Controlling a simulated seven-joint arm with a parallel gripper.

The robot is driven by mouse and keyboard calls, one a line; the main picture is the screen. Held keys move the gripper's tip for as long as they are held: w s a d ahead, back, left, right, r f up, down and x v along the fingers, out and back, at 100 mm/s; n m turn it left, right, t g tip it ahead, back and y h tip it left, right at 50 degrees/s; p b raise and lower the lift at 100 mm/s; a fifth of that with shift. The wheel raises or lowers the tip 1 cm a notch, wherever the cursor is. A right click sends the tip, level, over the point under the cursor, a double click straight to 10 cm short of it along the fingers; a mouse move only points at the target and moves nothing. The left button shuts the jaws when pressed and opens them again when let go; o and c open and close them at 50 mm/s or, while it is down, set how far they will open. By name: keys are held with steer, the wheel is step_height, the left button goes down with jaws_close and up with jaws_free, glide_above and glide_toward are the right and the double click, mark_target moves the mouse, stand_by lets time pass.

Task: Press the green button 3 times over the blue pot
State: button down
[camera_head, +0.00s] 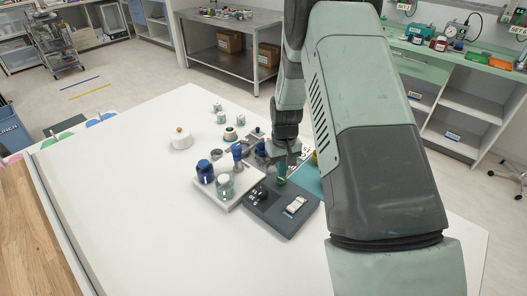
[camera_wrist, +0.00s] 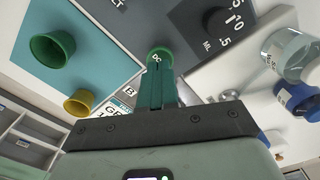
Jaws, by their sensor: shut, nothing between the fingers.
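A green round button (camera_wrist: 160,54) is on the dark grey device (camera_head: 288,219); the device also shows in the wrist view (camera_wrist: 186,25). My gripper (camera_wrist: 157,80) is shut and empty, its green fingers at the button's near edge; I cannot tell whether they touch it. In the head view my gripper (camera_head: 281,166) is over the device's far end. A dark blue pot (camera_head: 205,172) stands on the white tray left of the device. Another blue item (camera_head: 238,152) stands behind it.
A clear jar (camera_head: 224,187) stands on the white tray (camera_head: 236,202). In the wrist view a green cup (camera_wrist: 52,48) and a yellow cup (camera_wrist: 78,103) are at left. A white lidded pot (camera_head: 181,140) stands at the back. The table's left front is bare.

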steer(key=shift+f, duration=0.1)
steer(key=shift+f, duration=1.35)
steer(key=shift+r, duration=1.45)
steer(key=shift+r, duration=3)
